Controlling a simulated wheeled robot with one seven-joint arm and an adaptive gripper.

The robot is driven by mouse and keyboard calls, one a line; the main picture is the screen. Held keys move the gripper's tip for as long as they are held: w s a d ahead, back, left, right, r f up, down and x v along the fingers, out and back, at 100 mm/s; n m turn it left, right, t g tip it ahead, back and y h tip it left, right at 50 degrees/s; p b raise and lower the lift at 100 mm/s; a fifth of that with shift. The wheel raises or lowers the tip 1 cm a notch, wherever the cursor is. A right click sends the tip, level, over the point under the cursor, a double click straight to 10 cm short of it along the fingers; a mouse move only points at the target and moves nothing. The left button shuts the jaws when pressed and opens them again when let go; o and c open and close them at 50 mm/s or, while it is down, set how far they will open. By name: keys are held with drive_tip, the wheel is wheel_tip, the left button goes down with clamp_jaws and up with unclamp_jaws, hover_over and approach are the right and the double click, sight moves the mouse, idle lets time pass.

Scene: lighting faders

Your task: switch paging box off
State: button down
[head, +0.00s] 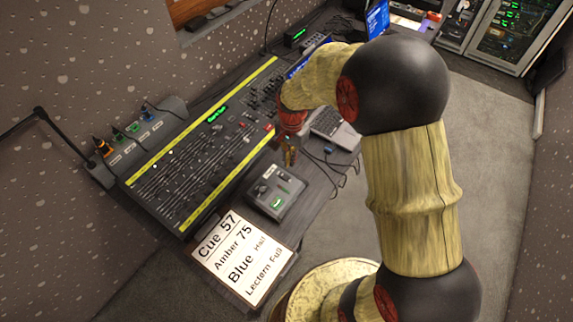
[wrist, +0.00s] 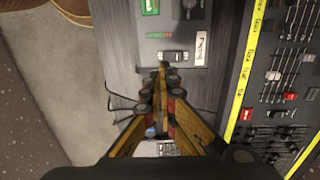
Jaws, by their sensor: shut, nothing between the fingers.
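The paging box (head: 263,204) is a small grey box on the desk, in front of the lighting console. A green light (head: 277,202) glows on it. In the wrist view the box (wrist: 202,20) is at the top, with a white label reading "Paging" (wrist: 201,48), a small switch (wrist: 173,56) beside the label and a lit green panel (wrist: 150,7). My gripper (wrist: 162,72) is shut and empty, its tips at the box's near edge by the switch. In the head view my gripper (head: 290,156) is just behind the box. Contact cannot be told.
The large console (head: 200,150) with yellow strips and many faders lies beside the box. A laptop (head: 337,127) and loose cables are behind my gripper. A row of labelled sockets (head: 130,140) is at the left.

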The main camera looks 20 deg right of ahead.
drive_tip(key=shift+s+d+r, duration=0.15)
drive_tip(key=shift+s+r, duration=0.05)
drive_tip(key=shift+r, duration=0.7)
drive_tip(key=shift+s+d+r, duration=0.15)
drive_tip(key=shift+s+r, duration=0.05)
drive_tip(key=shift+r, duration=0.65)
drive_tip(key=s+a+r+n+t, duration=0.2)
drive_tip(key=s+r+n+t, duration=0.3)
drive_tip(key=s+r, duration=1.6)
wheel_tip(320, 180, up, 3)
drive_tip(key=n, duration=0.5)
drive_tip(key=shift+s+f+n+t, duration=0.15)
drive_tip(key=shift+s+n+t, duration=0.15)
drive_tip(key=shift+n, duration=0.1)
